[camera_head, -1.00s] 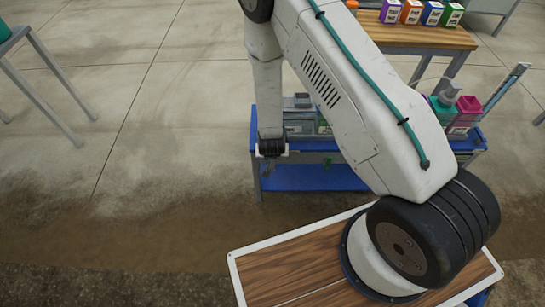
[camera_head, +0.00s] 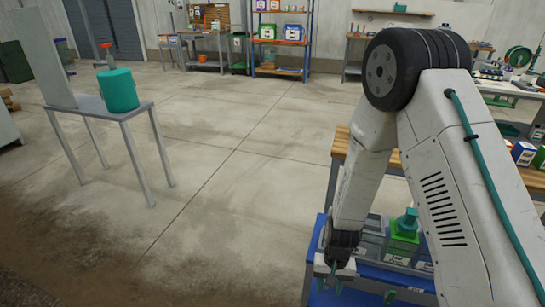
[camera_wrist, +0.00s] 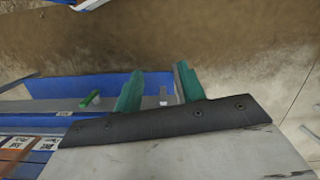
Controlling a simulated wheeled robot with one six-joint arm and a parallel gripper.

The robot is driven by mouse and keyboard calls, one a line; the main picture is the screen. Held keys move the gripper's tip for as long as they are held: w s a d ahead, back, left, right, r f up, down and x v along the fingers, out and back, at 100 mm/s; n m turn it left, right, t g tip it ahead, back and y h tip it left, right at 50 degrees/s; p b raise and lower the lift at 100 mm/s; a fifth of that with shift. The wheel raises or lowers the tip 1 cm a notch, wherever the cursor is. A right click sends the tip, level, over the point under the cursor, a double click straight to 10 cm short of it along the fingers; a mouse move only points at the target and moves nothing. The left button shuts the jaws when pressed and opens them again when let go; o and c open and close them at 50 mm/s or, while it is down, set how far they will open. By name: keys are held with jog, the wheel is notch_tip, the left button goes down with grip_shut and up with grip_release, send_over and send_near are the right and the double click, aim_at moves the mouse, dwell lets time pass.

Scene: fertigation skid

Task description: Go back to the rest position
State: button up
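My gripper (camera_head: 333,284) hangs low at the end of my arm, pointing down, at the left end of the blue cart (camera_head: 311,262) in the head view. In the wrist view its two green fingers stand well apart, with nothing held between them (camera_wrist: 158,82). Beyond the fingers I see a blue panel (camera_wrist: 62,86), a grey rail and the brown floor. A small green piece (camera_wrist: 90,98) lies left of the fingers, apart from them.
A green and grey container group (camera_head: 402,243) stands on the cart beside my gripper. A wooden-topped bench (camera_head: 342,147) is behind my arm. A grey table (camera_head: 92,105) with a teal bucket (camera_head: 118,90) stands at left. Open floor lies between. Shelves (camera_head: 281,45) line the back.

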jog(key=s+d+r+t, duration=0.1)
jog(key=s+d+r, duration=0.2)
jog(key=r, duration=1.1)
jog(key=s+d+r+n+t, duration=0.1)
jog(key=s+d+r, duration=0.2)
jog(key=s+r, duration=0.6)
jog(key=s+d+r+t, duration=0.1)
jog(key=s+d+r, duration=0.2)
jog(key=r, duration=1.7)
jog(key=s, duration=0.4)
jog(key=shift+d+r+n+h, duration=0.15)
jog(key=shift+d+n+h, duration=0.15)
jog(key=shift+d, duration=0.1)
